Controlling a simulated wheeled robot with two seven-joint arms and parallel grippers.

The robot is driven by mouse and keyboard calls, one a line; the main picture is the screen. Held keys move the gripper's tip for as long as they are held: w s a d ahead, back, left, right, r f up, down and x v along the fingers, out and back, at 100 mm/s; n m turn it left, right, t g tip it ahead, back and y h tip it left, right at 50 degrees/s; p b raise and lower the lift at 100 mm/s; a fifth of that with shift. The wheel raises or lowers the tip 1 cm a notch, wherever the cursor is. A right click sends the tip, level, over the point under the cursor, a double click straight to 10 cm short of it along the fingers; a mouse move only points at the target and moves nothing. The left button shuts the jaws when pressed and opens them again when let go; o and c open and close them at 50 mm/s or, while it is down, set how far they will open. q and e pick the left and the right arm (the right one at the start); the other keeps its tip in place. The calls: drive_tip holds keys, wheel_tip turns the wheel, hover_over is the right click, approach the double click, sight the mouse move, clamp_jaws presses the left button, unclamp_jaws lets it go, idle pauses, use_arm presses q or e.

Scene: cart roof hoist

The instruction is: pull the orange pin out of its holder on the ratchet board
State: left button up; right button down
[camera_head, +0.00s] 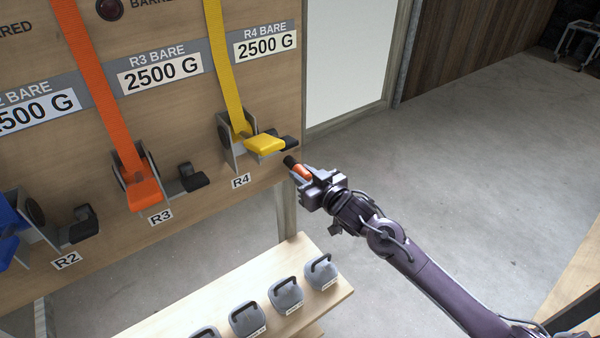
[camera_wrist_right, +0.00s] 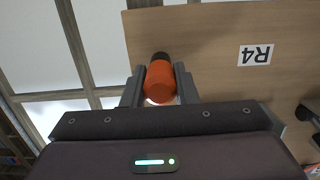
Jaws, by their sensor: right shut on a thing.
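The orange pin (camera_head: 301,171) is between the fingers of my right gripper (camera_head: 306,176), at the lower right edge of the ratchet board (camera_head: 95,172). My right gripper is shut on it. The pin also shows in the right wrist view (camera_wrist_right: 160,82), with a finger on each side and a dark end (camera_wrist_right: 160,57) beyond the orange part, over the board's edge. I cannot tell whether that dark part is the pin's tip or its holder, nor whether the pin still sits in the board. My left gripper is not in view.
The yellow-strap ratchet R4 (camera_head: 264,143) is close left of my gripper; the orange-strap ratchet R3 (camera_head: 146,193) is farther left. Below, a wooden bench (camera_head: 318,306) carries several grey weights with handles.

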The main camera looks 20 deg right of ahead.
drive_tip(key=shift+s, duration=0.1)
drive_tip(key=p+v, duration=0.1)
drive_tip(key=v, duration=0.1)
drive_tip(key=p+v, duration=0.1)
drive_tip(key=f+p+v, duration=0.1)
drive_tip(key=v, duration=0.1)
drive_tip(key=shift+s+d+r, duration=0.15)
drive_tip(key=shift+s+d, duration=0.05)
drive_tip(key=shift+s, duration=0.2)
idle(0.7)
drive_tip(key=shift+s, duration=0.1)
